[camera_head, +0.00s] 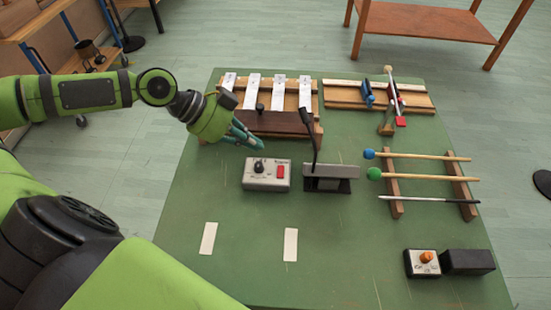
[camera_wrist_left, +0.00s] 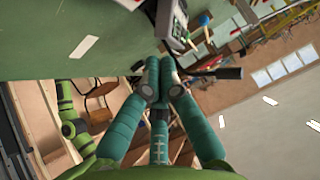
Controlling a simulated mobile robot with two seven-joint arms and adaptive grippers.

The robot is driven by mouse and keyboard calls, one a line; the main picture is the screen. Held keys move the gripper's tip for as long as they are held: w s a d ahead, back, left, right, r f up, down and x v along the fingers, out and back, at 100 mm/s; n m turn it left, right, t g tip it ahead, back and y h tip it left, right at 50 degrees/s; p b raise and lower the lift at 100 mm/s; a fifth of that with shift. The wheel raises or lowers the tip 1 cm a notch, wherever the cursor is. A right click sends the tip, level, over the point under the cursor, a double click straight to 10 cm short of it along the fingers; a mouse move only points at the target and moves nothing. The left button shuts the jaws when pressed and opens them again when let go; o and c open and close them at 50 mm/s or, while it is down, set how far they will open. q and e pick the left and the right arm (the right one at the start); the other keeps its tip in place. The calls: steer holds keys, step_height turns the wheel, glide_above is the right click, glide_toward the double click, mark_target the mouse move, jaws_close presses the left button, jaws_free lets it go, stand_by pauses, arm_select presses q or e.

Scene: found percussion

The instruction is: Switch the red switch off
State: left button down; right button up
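The red switch (camera_head: 281,171) is on the right part of the top of a small grey box (camera_head: 254,184), beside a black knob (camera_head: 259,166). Its on or off position is too small to tell. My left gripper (camera_head: 256,145) is above and behind the box, slightly left of the switch and apart from it. In the left wrist view its teal fingers (camera_wrist_left: 161,82) are drawn together at the tips with nothing between them. The box (camera_wrist_left: 168,25) shows past the fingertips at the top of that view. My right gripper is not in view.
A black microphone (camera_head: 306,117) on a stand (camera_head: 330,184) rises right of the box. A wooden instrument with metal bars (camera_head: 279,92) lies behind. Mallets (camera_head: 425,156) rest on a rack to the right. A second box with an orange knob (camera_head: 427,257) is front right. The front left is mostly clear.

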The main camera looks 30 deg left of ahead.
arm_select(q)
steer(key=shift+s+a+r+n+t+y, duration=0.15)
steer(key=shift+s+a+r, duration=0.1)
steer(key=shift+a+r, duration=0.2)
steer(key=shift+s+a+r+n+t+y, duration=0.15)
steer(key=shift+s+a+r, duration=0.05)
steer(key=shift+a+r, duration=0.25)
steer(key=shift+d+f, duration=0.1)
glide_above(277, 172)
step_height(277, 172, down, 7)
steer(key=shift+d+r+p, duration=0.1)
steer(key=shift+p, duration=0.2)
steer(key=f, duration=0.2)
steer(key=shift+w+a+f, duration=0.25)
steer(key=shift+f, duration=0.1)
steer(key=shift+w+a+f, duration=0.1)
steer(key=shift+f, duration=0.5)
steer(key=shift+f, duration=0.1)
